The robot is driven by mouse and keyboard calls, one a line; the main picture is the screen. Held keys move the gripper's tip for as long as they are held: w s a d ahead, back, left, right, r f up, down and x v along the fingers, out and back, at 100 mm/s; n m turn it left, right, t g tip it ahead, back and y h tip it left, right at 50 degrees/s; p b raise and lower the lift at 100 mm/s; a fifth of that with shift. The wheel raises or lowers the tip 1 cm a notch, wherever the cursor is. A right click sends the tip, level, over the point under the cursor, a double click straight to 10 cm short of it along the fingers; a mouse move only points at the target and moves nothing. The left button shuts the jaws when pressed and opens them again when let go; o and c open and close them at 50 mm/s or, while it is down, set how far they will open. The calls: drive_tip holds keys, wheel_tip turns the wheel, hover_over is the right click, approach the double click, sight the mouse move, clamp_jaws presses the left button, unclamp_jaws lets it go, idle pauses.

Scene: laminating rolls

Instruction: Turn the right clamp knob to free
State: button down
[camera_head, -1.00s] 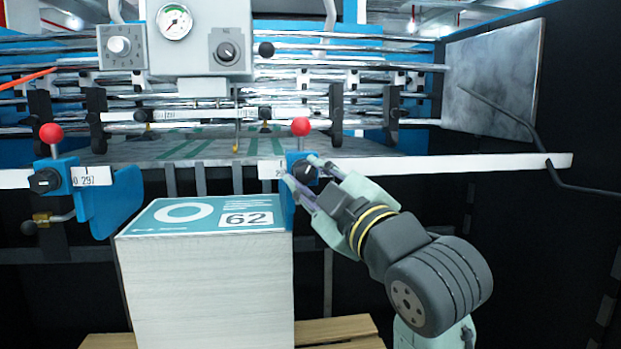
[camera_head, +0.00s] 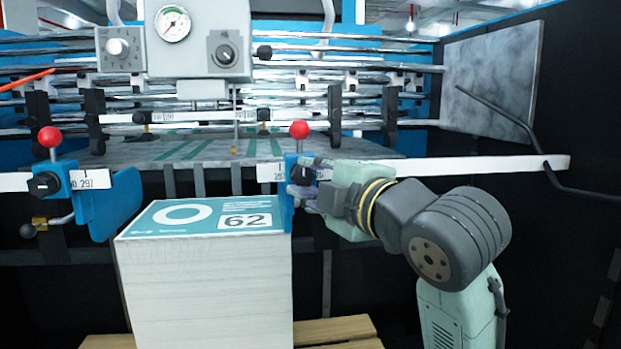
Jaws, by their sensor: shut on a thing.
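The right clamp is a blue block (camera_head: 289,181) on the white rail, with a red ball knob (camera_head: 299,129) standing on a stem above it. Its black clamp knob (camera_head: 303,172) faces forward and is partly hidden by my gripper. My gripper (camera_head: 304,188) reaches in from the right, roughly level, with its fingers shut on the black knob. The left clamp (camera_head: 55,178) has the same kind of red ball (camera_head: 51,136) and a fully visible black knob (camera_head: 44,184).
A tall paper stack (camera_head: 205,285) with a teal top sheet stands just below the right clamp, on a wooden pallet (camera_head: 335,330). The white rail (camera_head: 480,164) runs across. A bent dark rod (camera_head: 510,120) hangs at the right. Metal rollers lie behind.

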idle(0.3)
drive_tip(key=c, duration=1.3)
unclamp_jaws()
drive_tip(key=v, duration=1.2)
